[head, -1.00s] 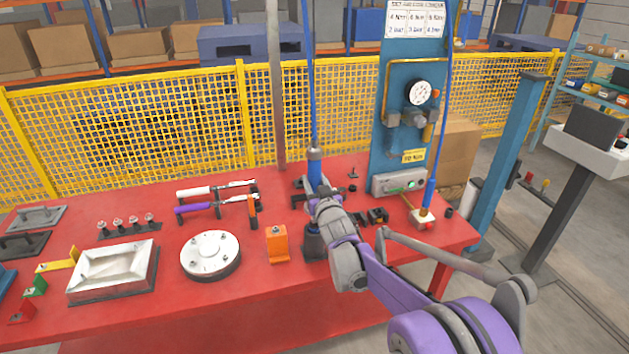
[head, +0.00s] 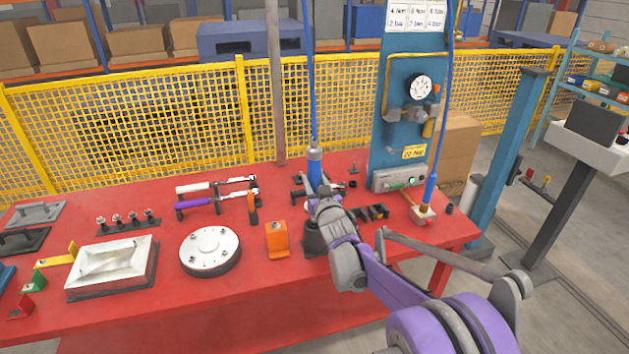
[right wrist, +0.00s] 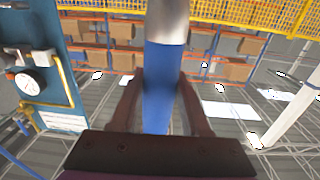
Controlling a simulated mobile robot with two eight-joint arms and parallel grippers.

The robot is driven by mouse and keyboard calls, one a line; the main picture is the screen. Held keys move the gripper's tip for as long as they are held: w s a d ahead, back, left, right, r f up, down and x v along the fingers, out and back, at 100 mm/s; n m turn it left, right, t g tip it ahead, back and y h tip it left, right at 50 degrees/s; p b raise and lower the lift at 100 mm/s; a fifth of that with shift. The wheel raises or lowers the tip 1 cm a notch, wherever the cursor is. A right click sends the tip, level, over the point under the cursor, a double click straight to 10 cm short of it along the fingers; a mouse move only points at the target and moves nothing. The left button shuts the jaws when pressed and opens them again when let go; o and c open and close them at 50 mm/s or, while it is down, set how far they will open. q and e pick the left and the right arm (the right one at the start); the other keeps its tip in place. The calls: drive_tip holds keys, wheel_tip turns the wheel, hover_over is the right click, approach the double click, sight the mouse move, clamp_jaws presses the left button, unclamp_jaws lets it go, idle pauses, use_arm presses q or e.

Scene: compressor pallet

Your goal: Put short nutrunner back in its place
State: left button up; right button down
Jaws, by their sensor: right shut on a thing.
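The short nutrunner (head: 315,168) is a blue upright tool with a grey metal collar, hanging from a blue hose over the red table. My right gripper (head: 319,196) is shut on it; in the right wrist view the two fingers stand on either side of the blue body (right wrist: 161,85). The tool's lower end is hidden behind my gripper in the head view. A dark holder (head: 314,238) stands on the table just below my gripper, partly covered by it. I cannot tell whether the tool's tip is inside it. My left gripper is not in view.
The red table (head: 200,300) carries an orange block (head: 277,240), a round white flange (head: 210,250), a white tray-like part (head: 110,268) and torque wrenches (head: 215,195). A blue panel (head: 398,150) with a gauge stands at right. Another blue tool (head: 430,192) stands in a white block.

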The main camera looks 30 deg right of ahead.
drive_tip(key=shift+f+b, duration=1.8)
drive_tip(key=shift+f, duration=1.1)
idle(0.4)
drive_tip(key=shift+c, duration=1.8)
unclamp_jaws()
drive_tip(key=shift+o, duration=0.3)
drive_tip(key=shift+f, duration=0.1)
drive_tip(key=shift+s, duration=0.1)
drive_tip(key=v, duration=1)
drive_tip(key=shift+s+a, duration=0.15)
drive_tip(key=shift+s, duration=0.15)
